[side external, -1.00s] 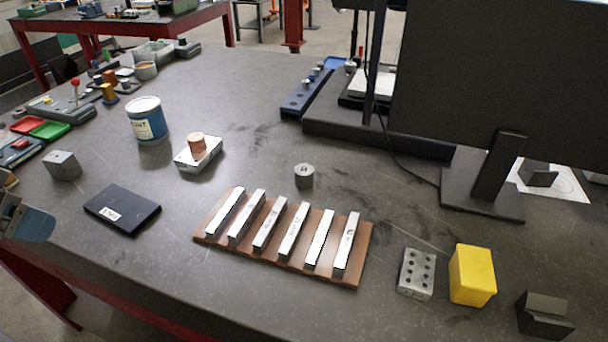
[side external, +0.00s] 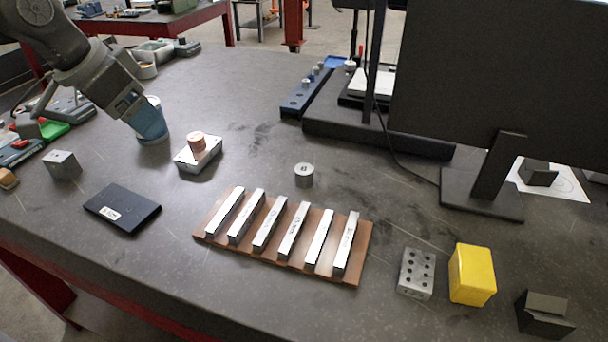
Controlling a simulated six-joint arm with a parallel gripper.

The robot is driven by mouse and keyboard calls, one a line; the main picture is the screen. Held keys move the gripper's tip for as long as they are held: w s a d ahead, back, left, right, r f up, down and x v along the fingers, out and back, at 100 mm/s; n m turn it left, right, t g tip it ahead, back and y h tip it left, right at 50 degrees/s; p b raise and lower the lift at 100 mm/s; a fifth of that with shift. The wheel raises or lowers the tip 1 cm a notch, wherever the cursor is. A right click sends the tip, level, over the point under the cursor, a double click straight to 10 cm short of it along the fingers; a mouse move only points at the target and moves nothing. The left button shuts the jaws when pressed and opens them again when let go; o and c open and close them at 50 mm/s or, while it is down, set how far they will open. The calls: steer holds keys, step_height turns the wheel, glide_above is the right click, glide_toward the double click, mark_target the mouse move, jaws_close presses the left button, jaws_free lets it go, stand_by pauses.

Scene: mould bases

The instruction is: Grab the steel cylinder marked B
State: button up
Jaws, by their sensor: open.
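A short grey steel cylinder (side external: 304,176) stands upright on the dark bench near the middle, behind the row of steel bars. A dark mark shows on its top, too small to read for sure. My gripper (side external: 143,121) is at the upper left, pointing down and right, in front of the blue paint can (side external: 153,138) in this view and partly hiding it. The gripper is open with nothing seen in it, well to the left of the cylinder and apart from it. I cannot tell whether it touches the can.
A copper cylinder (side external: 197,143) stands on a metal block (side external: 199,158) between my gripper and the steel cylinder. A brown board (side external: 212,228) carries several steel bars. A black case (side external: 122,209) lies at left. A monitor stand (side external: 482,195) is at right. Bench around the steel cylinder is clear.

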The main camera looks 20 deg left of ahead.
steer(key=w+d+f+m, duration=0.3)
steer(key=w+d, duration=0.5)
steer(key=w, duration=0.2)
steer(key=m+g+h, duration=0.1)
steer(key=m+h, duration=0.1)
glide_toward(304, 169)
steer(key=x, duration=0.2)
steer(key=d+x, duration=0.1)
steer(key=x, duration=0.2)
steer(key=shift+w+r, duration=0.15)
steer(key=shift+w, duration=0.1)
steer(key=shift+s+a+f+x, duration=0.1)
steer(key=shift+a+x, duration=0.1)
steer(key=shift+x, duration=0.7)
steer(key=shift+s+a+f+x, duration=0.1)
steer(key=shift+a+x, duration=0.05)
steer(key=shift+x, duration=0.7)
steer(key=shift+s+a+f+x, duration=0.1)
steer(key=shift+a+x, duration=0.1)
steer(key=shift+x, duration=0.7)
steer(key=shift+r, duration=0.1)
steer(key=c, duration=1.2)
steer(key=shift+w, duration=0.1)
steer(key=shift+c, duration=0.2)
steer(key=shift+r, duration=0.1)
